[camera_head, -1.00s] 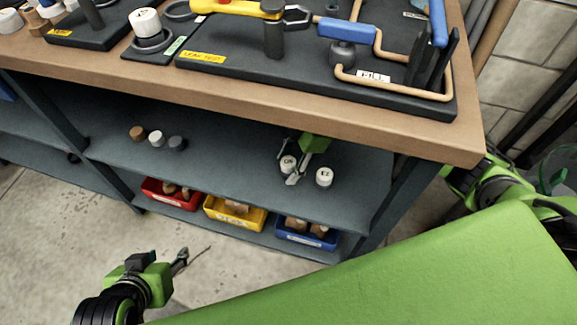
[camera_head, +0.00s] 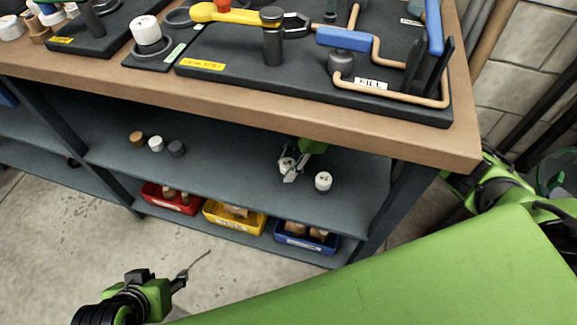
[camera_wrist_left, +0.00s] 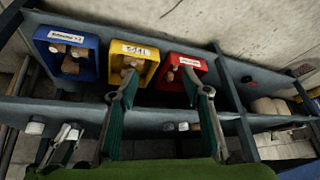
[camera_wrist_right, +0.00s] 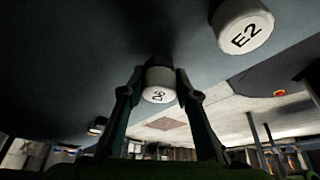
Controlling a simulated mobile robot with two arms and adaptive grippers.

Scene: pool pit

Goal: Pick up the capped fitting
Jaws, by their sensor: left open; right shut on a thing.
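Two white-capped fittings stand toward the right of the middle shelf. One carries a dark mark that I cannot read surely (camera_wrist_right: 158,84). My right gripper (camera_head: 289,172) is shut on this fitting, with one finger on each side of it in the right wrist view (camera_wrist_right: 157,92); in the head view the fingers partly hide it. I cannot tell whether it is clear of the shelf. The other fitting, marked E2 (camera_head: 323,181), stands apart to the right; it also shows in the right wrist view (camera_wrist_right: 243,25). My left gripper (camera_head: 182,281) is open and empty in front of the bench, low at left.
Three small caps (camera_head: 156,144) stand on the middle shelf (camera_head: 225,160) to the left. Red (camera_head: 170,199), yellow (camera_head: 234,216) and blue (camera_head: 305,238) bins sit on the lower shelf. The worktop (camera_head: 300,112) overhangs the shelves.

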